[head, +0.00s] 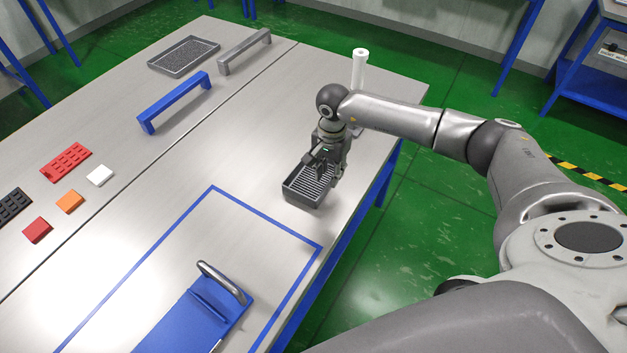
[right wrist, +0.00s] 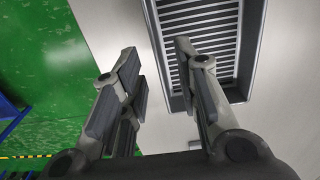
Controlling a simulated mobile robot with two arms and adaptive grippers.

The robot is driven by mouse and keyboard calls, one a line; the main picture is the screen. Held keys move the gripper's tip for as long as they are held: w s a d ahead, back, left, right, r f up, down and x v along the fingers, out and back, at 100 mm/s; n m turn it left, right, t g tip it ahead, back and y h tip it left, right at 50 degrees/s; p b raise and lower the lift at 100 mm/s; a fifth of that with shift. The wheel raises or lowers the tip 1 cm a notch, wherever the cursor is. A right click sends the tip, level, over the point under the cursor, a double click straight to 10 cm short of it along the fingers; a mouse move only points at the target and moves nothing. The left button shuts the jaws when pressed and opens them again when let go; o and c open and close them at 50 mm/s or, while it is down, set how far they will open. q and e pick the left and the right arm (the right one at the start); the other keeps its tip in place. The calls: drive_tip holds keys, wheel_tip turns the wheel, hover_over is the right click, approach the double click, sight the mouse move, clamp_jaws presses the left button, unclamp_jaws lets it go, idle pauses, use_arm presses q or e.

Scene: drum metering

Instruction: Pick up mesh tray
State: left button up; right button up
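A dark grey tray with a slatted, grille-like floor (head: 297,199) lies on the table near its right edge. A separate flat grey tray with a speckled, mesh-like surface (head: 184,55) lies at the far left; I cannot tell for certain which is the mesh tray. My right gripper (head: 322,163) is at the slatted tray and hides part of it. My left gripper is not in view.
A blue handle (head: 174,101) and a grey handle (head: 245,50) stand at the back. A white cylinder (head: 360,68) stands behind my right wrist. Coloured blocks (head: 66,162) lie left. A blue piece with a metal handle (head: 195,318) lies in front. Table between is clear.

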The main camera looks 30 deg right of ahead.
sight(329, 182)
drive_tip(key=f, duration=0.1)
drive_tip(key=f+b, duration=0.1)
drive_tip(key=f, duration=0.2)
drive_tip(key=shift+s+a+b, duration=0.1)
drive_tip(key=shift+s+b, duration=0.15)
drive_tip(key=shift+b, duration=0.1)
drive_tip(key=shift+f, duration=0.4)
drive_tip(key=shift+w, duration=0.1)
drive_tip(key=shift+r, duration=0.1)
drive_tip(key=shift+c, duration=0.2)
clamp_jaws()
